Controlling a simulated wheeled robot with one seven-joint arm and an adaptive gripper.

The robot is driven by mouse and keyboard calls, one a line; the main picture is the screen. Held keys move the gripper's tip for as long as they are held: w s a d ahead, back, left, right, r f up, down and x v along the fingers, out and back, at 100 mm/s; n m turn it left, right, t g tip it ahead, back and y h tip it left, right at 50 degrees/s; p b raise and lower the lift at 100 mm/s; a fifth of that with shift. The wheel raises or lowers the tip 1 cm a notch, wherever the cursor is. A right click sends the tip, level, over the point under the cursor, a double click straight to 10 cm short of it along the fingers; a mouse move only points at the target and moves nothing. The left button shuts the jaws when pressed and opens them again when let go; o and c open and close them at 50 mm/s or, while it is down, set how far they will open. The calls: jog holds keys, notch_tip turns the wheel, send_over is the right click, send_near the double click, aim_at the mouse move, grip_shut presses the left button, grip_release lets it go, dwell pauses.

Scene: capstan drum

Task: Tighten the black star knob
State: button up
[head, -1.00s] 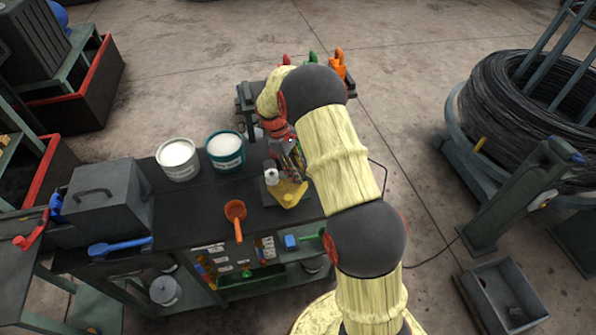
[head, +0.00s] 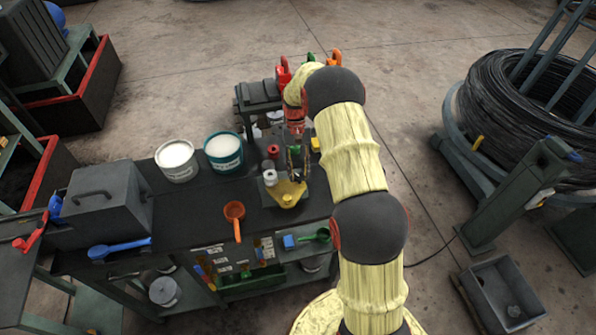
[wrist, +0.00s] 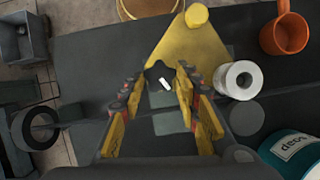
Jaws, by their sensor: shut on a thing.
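In the head view my gripper (head: 296,172) points down at the yellow plate (head: 287,196) on the dark bench. The knob is hidden behind the fingers there.
A white roll (wrist: 236,80) stands right beside the yellow plate. A grey box (head: 105,200) is farther left.

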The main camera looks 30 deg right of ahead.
jog(key=m, duration=0.2)
jog(key=m+t+y, duration=0.1)
jog(key=m, duration=0.2)
jog(key=shift+s+d+m+y, duration=0.1)
jog(key=shift+d+m+y, duration=0.1)
jog(key=shift+m+y, duration=0.1)
jog(key=shift+t, duration=0.3)
jog(key=o, duration=1.2)
jog(key=shift+c, duration=0.2)
jog(key=v, duration=1.2)
jog(key=shift+f, duration=0.1)
